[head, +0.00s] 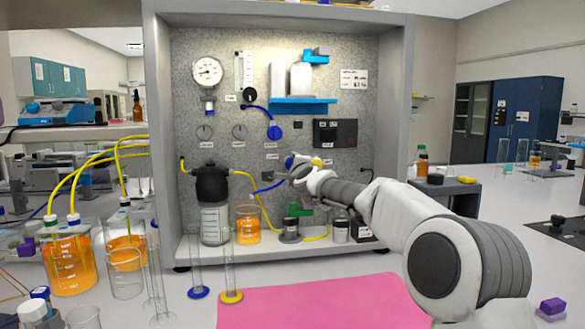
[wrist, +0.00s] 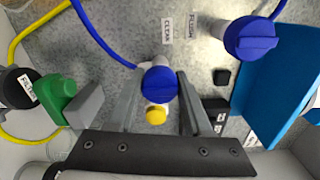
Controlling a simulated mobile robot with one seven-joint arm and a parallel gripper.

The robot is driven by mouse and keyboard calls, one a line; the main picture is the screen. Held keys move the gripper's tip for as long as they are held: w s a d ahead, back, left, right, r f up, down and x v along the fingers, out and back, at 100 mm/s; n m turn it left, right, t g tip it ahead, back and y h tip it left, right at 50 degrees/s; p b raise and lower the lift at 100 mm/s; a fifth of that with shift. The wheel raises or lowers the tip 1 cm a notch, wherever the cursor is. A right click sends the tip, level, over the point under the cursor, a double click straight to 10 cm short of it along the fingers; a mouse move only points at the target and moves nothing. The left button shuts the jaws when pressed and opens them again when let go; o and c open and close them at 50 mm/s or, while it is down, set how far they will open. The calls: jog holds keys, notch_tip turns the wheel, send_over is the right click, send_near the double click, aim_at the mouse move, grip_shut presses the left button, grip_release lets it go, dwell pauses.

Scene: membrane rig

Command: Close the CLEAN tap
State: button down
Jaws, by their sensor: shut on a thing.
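The CLEAN tap (wrist: 158,84) is a blue knob on the speckled panel, with a blue hose running to it; a CLEAN label (wrist: 167,29) is beside it in the wrist view. In the head view the tap (head: 289,161) is partly hidden by my gripper (head: 297,172). In the wrist view the two fingers of my gripper (wrist: 161,88) stand on either side of the blue knob and are shut on it. A small yellow part (wrist: 155,115) shows between the fingers, nearer the palm.
A second blue tap (wrist: 250,38), near a FLUSH label (wrist: 192,25), is close by; it also shows in the head view (head: 274,132). A pink mat (head: 310,302) lies in front.

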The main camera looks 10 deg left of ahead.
dwell(0.4)
jog(key=shift+c, duration=1.7)
grip_release()
jog(key=b+v, duration=0.7)
jog(key=v, duration=1)
jog(key=shift+s, duration=0.2)
jog(key=shift+d, duration=0.1)
